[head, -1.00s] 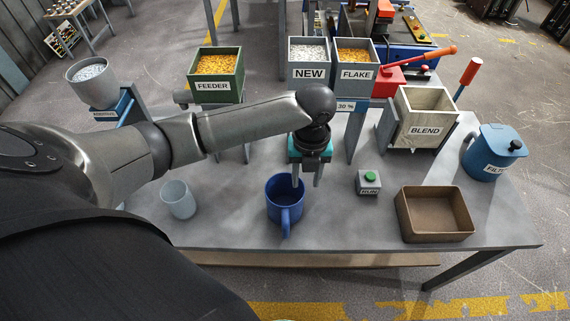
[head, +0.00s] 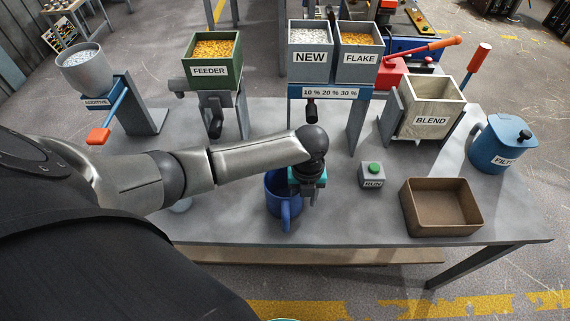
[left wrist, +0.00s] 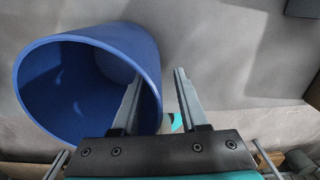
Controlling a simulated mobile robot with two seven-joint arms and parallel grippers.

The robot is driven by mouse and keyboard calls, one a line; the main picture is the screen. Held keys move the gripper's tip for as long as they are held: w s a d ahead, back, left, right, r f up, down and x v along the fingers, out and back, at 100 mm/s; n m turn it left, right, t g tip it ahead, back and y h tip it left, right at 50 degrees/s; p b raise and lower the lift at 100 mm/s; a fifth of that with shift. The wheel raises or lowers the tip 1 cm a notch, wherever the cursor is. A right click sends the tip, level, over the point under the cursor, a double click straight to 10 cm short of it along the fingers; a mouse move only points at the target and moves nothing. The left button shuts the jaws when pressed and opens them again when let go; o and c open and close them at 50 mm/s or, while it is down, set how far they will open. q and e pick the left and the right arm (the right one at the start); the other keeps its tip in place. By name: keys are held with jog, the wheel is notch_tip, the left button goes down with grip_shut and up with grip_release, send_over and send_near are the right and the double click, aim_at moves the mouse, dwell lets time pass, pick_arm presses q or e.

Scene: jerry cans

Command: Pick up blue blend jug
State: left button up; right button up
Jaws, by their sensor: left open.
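The blue jug (head: 277,204) is open-topped and empty, and stands upright on the grey table with its handle towards the front. It fills the left of the left wrist view (left wrist: 85,75). My left gripper (head: 307,203) is open at the jug's right side; my forearm and wrist hide part of the rim in the head view. In the left wrist view, one finger of the gripper (left wrist: 157,76) overlaps the jug's right wall and the other is to the right of it.
A RUN button box (head: 372,176) and a brown tray (head: 410,212) stand to the right. A lidded blue FILT-labelled jug (head: 490,155) stands at the right edge. Hoppers, including the BLEND bin (head: 428,122), line the back.

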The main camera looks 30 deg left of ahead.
pick_arm(q)
grip_shut()
dwell(1.4)
